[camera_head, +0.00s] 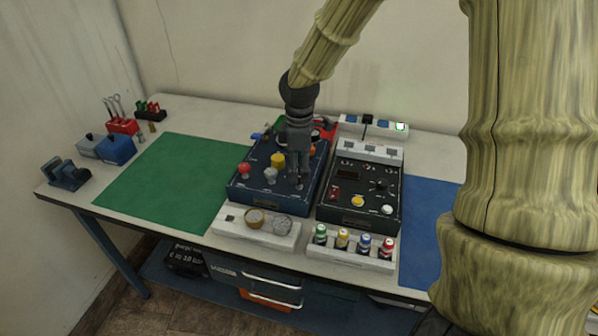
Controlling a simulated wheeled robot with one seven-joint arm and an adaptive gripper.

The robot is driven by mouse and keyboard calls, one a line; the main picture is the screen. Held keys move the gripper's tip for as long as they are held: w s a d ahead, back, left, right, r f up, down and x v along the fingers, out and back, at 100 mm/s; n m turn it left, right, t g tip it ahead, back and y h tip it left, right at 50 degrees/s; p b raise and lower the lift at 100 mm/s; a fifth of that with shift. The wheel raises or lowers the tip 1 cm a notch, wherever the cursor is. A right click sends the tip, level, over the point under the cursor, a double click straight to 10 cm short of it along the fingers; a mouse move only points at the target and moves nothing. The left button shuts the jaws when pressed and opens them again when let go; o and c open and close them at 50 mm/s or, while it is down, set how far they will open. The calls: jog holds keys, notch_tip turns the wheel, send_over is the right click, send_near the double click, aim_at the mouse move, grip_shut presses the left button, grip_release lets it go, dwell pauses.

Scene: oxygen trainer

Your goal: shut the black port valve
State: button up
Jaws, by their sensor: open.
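The dark blue trainer box (262,200) stands on the table in the middle of the view. On its top I see a red knob (244,169), a pale grey knob (270,175) and a yellow knob (278,159). My gripper (297,182) points down over the right part of this box and is open. Its body hides part of the box top behind it. I cannot pick out the black port valve for certain. Whether my fingertips touch anything is too small to tell.
A black control box (335,212) with knobs and buttons stands close on the right. In front are a white tray (230,222) with two round items and a rack (322,252) of small coloured bottles. A power strip (380,126) lies behind. The green mat (160,180) is clear.

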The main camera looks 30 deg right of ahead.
aim_at(299, 179)
jog(key=shift+s+f, duration=0.2)
jog(key=shift+f, duration=0.15)
jog(key=shift+w+f, duration=0.3)
jog(key=shift+f, duration=0.55)
jog(key=shift+s, duration=0.15)
jog(key=shift+r, duration=0.1)
jog(key=c, duration=1)
